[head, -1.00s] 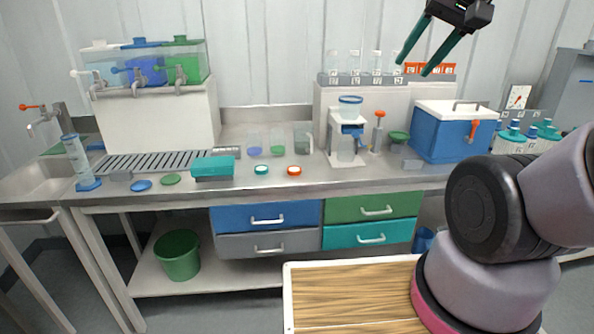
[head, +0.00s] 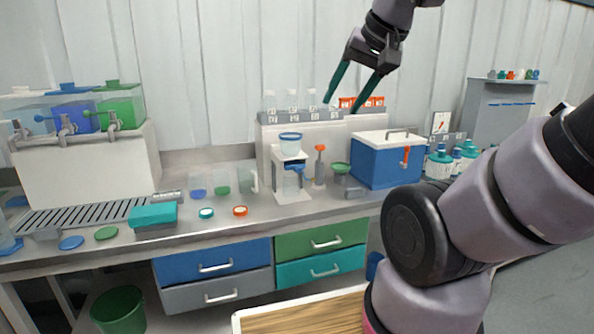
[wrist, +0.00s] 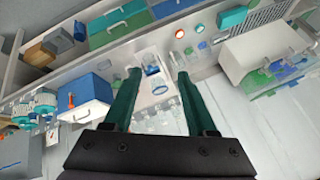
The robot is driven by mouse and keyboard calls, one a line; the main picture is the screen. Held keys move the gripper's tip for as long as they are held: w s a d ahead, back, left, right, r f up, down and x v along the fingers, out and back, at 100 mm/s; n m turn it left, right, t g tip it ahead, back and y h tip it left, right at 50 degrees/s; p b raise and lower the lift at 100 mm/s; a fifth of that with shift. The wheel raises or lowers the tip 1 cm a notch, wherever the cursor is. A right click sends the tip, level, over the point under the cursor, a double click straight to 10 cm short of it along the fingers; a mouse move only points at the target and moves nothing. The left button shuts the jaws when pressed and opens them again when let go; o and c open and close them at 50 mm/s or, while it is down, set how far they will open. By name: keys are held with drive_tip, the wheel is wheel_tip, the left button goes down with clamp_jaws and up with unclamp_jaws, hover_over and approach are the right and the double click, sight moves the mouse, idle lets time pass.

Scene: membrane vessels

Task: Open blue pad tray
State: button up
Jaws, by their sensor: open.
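The blue drawer (head: 213,263) is under the bench, above a grey drawer, with a white bar handle (head: 215,267) on its front. It looks shut, its front in line with the drawers beside it. It also shows at the top of the wrist view (wrist: 172,6). My gripper (head: 340,105) is open and empty, its two dark green fingers pointing down in front of the back wall. It is well above the bench and the drawer, to the drawer's right. The fingers also show in the wrist view (wrist: 158,74), apart, with nothing held between them.
Beside the blue drawer are a grey drawer (head: 224,289), a green drawer (head: 325,238) and a teal drawer (head: 322,269). The bench holds a teal box (head: 153,214), a white filter stand (head: 291,183) and a blue cooler (head: 384,166). A wood-topped surface (head: 305,318) lies in front.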

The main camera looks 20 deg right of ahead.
sight(298, 170)
drive_tip(key=w+d+f+n+t+h, duration=0.1)
drive_tip(key=w+d+f+n+t, duration=0.2)
drive_tip(key=w, duration=0.6)
drive_tip(key=w+f+n+h, duration=0.1)
drive_tip(key=w+f+n, duration=0.1)
drive_tip(key=w+f, duration=0.6)
drive_tip(key=w+d+f+n+t, duration=0.2)
drive_tip(key=w+n, duration=0.1)
drive_tip(key=w, duration=0.8)
drive_tip(key=w+a+f+n+t+y, duration=0.2)
drive_tip(key=f+n+t, duration=0.5)
drive_tip(key=f, duration=1.2)
drive_tip(key=shift+n+g+h, duration=0.4)
drive_tip(key=shift+n+g, duration=0.2)
drive_tip(key=w, duration=0.8)
drive_tip(key=w+a, duration=0.1)
drive_tip(key=w, duration=0.3)
drive_tip(key=shift+r, duration=0.25)
clamp_jaws()
